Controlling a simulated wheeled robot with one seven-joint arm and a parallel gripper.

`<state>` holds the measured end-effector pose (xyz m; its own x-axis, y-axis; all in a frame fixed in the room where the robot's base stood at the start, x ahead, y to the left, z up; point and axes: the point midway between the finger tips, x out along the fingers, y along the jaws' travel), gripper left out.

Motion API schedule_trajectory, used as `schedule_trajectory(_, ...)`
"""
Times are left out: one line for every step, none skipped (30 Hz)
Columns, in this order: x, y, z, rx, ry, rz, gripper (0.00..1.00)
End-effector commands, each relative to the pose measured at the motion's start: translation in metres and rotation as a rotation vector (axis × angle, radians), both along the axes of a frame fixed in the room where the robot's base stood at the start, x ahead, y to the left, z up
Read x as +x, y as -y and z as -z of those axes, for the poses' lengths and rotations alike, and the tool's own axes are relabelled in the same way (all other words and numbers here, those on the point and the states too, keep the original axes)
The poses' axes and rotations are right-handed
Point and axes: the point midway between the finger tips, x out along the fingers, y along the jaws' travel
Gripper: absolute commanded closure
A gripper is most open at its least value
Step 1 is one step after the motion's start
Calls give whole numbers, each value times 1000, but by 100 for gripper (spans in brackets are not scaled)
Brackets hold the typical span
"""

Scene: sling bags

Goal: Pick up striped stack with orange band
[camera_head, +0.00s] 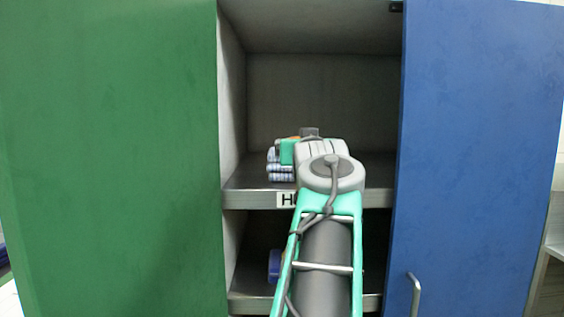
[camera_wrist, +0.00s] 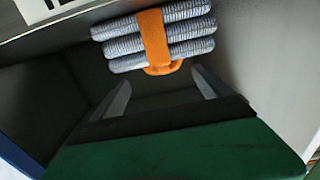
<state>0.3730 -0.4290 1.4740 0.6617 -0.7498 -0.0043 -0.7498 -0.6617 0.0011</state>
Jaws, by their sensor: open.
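The striped stack (camera_head: 280,177) sits on the upper shelf of the cabinet, with grey-blue striped layers. In the head view its right and upper parts are hidden by my arm and gripper. In the wrist view the stack (camera_wrist: 190,30) shows at the top centre with an orange band (camera_wrist: 154,38) around its middle. My gripper (camera_wrist: 162,76) is open, with its two fingers apart and nothing between them. In the wrist view the fingertips lie just below the stack, apart from it in the picture.
The upper shelf (camera_head: 247,199) has a label (camera_head: 287,199) on its front edge. The green door (camera_head: 110,160) and blue door (camera_head: 475,150) flank the opening. A blue item (camera_head: 274,265) is on the lower shelf. The upper compartment is clear above the stack.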

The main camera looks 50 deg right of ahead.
Motion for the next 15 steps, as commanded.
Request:
schedule_trajectory(-1,1,-2,-2,2,2,11)
schedule_trajectory(-1,2,-2,-2,2,3,11)
schedule_trajectory(1,4,-3,-2,2,2,11)
schedule_trajectory(4,6,-3,-2,2,2,11)
schedule_trajectory(7,9,-3,0,1,0,11)
schedule_trajectory(11,13,-3,0,1,0,11)
schedule_trajectory(14,16,-3,0,1,0,11)
schedule_trajectory(18,19,-3,0,1,-1,11)
schedule_trajectory(22,22,-3,0,1,-2,11)
schedule_trajectory(26,25,-3,0,0,-2,11)
schedule_trajectory(30,28,-3,1,-1,-2,11)
schedule_trajectory(36,33,-3,0,0,-2,11)
schedule_trajectory(40,36,-3,1,1,-3,11)
schedule_trajectory(45,40,-2,1,0,-2,11)
schedule_trajectory(48,46,-2,0,1,0,11)
